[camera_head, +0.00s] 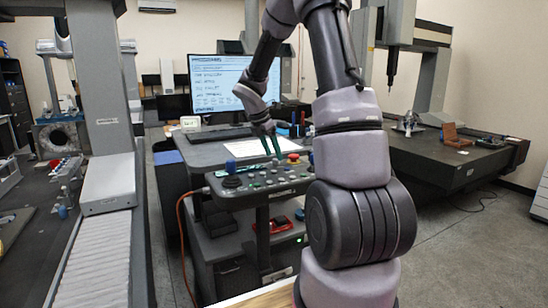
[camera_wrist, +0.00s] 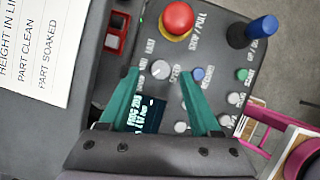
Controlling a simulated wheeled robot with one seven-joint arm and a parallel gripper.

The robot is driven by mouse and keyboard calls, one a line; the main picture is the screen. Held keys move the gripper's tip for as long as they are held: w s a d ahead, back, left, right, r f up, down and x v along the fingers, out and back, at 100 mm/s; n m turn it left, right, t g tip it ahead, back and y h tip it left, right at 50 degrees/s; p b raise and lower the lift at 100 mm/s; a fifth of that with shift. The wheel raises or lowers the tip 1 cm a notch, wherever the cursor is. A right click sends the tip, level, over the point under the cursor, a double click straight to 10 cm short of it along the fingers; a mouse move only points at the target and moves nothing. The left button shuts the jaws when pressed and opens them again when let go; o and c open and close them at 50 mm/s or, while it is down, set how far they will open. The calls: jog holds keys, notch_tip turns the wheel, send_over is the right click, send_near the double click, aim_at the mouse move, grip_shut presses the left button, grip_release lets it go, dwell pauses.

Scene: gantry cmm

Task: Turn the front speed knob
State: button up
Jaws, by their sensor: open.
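The speed knob (camera_wrist: 160,69) is a small round light-grey knob on the dark control panel (camera_wrist: 208,58), with white lettering around it, some reading SPEED and FAST. In the wrist view it appears between the two green fingertips of my gripper (camera_wrist: 159,74). My gripper is open and empty, one finger on each side of the knob. I cannot tell whether the fingertips are at knob height or above it. In the head view my gripper (camera_head: 273,147) points down at the panel (camera_head: 262,187), and the knob is too small to make out.
A red stop button (camera_wrist: 179,19) stands close beyond the knob. A blue-topped joystick (camera_wrist: 262,30) stands to the right. Several small buttons and a lit display (camera_wrist: 147,112) sit around. A monitor (camera_head: 217,82) stands behind the panel. Measuring tables flank it left and right (camera_head: 440,150).

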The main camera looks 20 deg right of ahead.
aim_at(276, 162)
jog(key=shift+x, duration=1.15)
grip_shut()
